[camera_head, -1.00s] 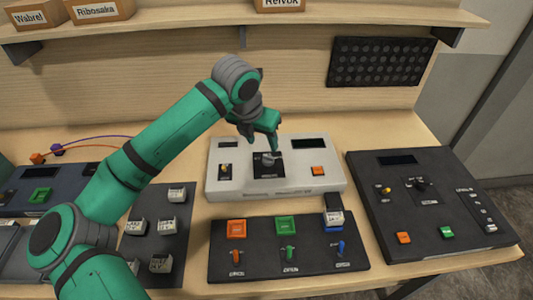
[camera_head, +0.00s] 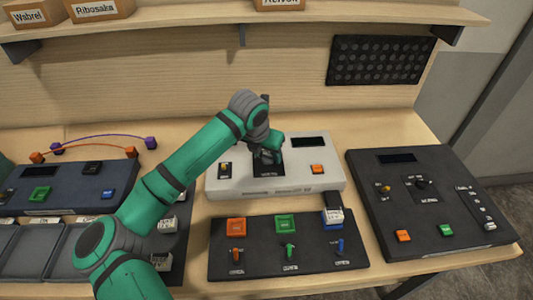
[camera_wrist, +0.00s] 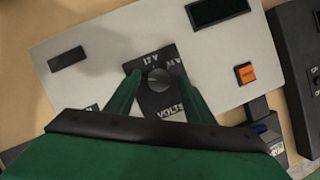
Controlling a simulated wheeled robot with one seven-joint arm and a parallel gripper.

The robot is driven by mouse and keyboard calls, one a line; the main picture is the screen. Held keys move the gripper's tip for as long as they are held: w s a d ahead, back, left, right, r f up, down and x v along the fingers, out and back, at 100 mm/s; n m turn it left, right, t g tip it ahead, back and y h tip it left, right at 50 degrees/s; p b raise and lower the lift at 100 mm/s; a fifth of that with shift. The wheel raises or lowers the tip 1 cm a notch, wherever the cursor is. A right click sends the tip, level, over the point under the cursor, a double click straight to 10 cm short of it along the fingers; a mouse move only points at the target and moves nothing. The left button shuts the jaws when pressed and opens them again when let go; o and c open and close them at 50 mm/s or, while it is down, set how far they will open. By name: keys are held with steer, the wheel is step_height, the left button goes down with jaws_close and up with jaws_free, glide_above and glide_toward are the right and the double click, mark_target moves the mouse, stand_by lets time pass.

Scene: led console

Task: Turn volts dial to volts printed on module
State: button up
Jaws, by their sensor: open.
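The volts dial (camera_wrist: 157,79) is a dark round knob on a black plate marked "VOLTS", with "12V" and what looks like "24V" above it. The plate sits on the light grey console (camera_head: 222,182). My gripper (camera_wrist: 158,72) is open, with one green finger on each side of the dial; contact cannot be told. In the head view my gripper (camera_head: 267,152) covers most of the dial. A blue and white module (camera_head: 333,216) stands at the upper right of the black switch panel; its print is too small to read surely. It is partly visible in the wrist view (camera_wrist: 268,136).
The grey console also has a dark display (camera_head: 310,142), an orange button (camera_head: 318,169) and a small yellow-tipped switch (camera_head: 224,170). The black switch panel (camera_head: 262,264) lies in front. A larger black console (camera_head: 450,215) stands to the right, with a narrow table gap between.

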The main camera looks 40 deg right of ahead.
steer(key=shift+c, duration=0.5)
steer(key=c, duration=0.9)
